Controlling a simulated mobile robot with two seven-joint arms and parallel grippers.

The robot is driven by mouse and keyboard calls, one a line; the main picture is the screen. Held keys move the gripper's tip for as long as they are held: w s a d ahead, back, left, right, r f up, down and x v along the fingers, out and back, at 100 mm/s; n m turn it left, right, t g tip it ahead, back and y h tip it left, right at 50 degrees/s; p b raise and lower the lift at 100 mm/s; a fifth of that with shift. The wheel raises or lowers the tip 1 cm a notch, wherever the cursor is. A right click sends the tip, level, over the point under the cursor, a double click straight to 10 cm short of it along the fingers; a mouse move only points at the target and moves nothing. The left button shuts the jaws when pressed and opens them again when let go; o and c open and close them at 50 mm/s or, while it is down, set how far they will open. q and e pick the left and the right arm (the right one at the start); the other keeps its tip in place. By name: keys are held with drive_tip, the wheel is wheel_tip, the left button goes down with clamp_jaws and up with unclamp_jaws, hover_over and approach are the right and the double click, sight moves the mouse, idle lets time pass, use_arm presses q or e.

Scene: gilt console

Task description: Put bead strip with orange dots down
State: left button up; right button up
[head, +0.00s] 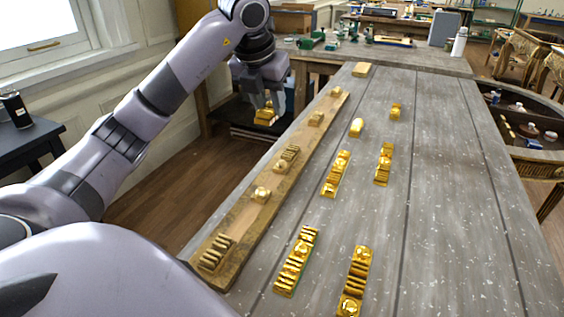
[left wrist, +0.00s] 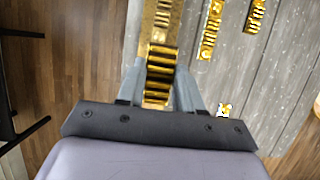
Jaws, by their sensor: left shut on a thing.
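My left gripper (head: 265,98) is shut on a gold ornament strip (head: 265,116), held beyond the left edge of the grey table. In the left wrist view a ridged gold strip (left wrist: 160,75) sits between the fingers of my left gripper (left wrist: 160,88). Its orange dots cannot be made out. The grey table (head: 440,180) bears several other gold strips, among them a near one (head: 297,262) with green at its edge and another near one (head: 355,285). My right gripper is not in view.
A long wooden board (head: 235,225) with several carved pieces lies along the table's left edge. Two strips (head: 336,173) (head: 383,164) and smaller gold pieces (head: 356,127) (head: 395,111) lie mid-table. The table's right side is clear. A dark side table (head: 25,135) stands left.

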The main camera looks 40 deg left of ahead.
sight(274, 180)
use_arm(q)
wheel_tip(274, 180, down, 17)
idle(0.5)
drive_tip(key=shift+f, duration=0.15)
drive_tip(key=o, duration=1)
drive_tip(key=shift+o, duration=0.2)
drive_tip(key=shift+r, duration=0.25)
drive_tip(key=v, duration=1.2)
drive_tip(key=shift+f, duration=0.1)
